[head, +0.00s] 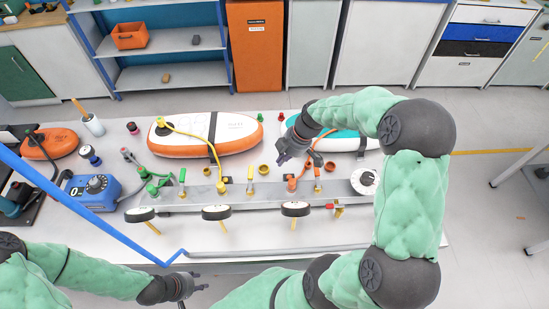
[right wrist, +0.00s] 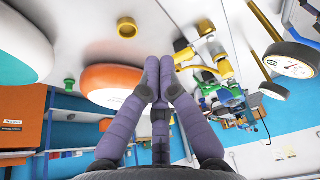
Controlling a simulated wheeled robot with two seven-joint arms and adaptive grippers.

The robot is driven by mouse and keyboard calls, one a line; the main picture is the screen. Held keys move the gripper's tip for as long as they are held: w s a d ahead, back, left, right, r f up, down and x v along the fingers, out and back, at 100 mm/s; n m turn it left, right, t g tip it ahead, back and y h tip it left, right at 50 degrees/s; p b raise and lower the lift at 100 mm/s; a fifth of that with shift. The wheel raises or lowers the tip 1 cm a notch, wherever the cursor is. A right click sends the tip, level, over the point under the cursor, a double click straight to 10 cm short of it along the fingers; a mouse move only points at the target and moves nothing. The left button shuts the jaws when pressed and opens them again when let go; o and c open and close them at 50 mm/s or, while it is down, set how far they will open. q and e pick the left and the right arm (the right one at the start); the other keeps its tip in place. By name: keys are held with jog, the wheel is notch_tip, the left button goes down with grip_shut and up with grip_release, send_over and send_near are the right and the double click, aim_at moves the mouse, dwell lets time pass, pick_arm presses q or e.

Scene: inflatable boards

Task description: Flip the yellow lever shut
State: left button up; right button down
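The yellow lever (head: 250,173) stands up from the grey metal manifold (head: 200,197) in the head view, between a green lever (head: 182,175) and an orange lever (head: 317,172). In the right wrist view, yellow valve parts (right wrist: 224,68) show right of the fingertips; which part is the lever is hard to tell. My right gripper (head: 283,160) is above the table, to the right of the yellow lever and apart from it. Its fingertips (right wrist: 159,66) are together with nothing seen between them. My left gripper (head: 194,286) hangs near the table's front edge; its opening is unclear.
Three gauges (head: 216,212) line the manifold's front. An orange-white board (head: 207,134) and a teal board (head: 345,139) lie behind. A blue pump box (head: 92,190) stands left. Hoses (head: 139,165) and small yellow rings (head: 263,169) lie near the manifold.

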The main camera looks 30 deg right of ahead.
aim_at(250, 178)
jog(key=w+a+f, duration=0.4)
jog(key=a+f, duration=0.1)
jog(key=f, duration=0.2)
jog(key=shift+w+a+f, duration=0.15)
jog(key=shift+a+f, duration=0.1)
jog(key=shift+a, duration=0.05)
jog(key=shift+b, duration=0.35)
jog(key=shift+w+a+n+b, duration=0.5)
jog(key=shift+n+b, duration=0.1)
jog(key=shift+b, duration=0.1)
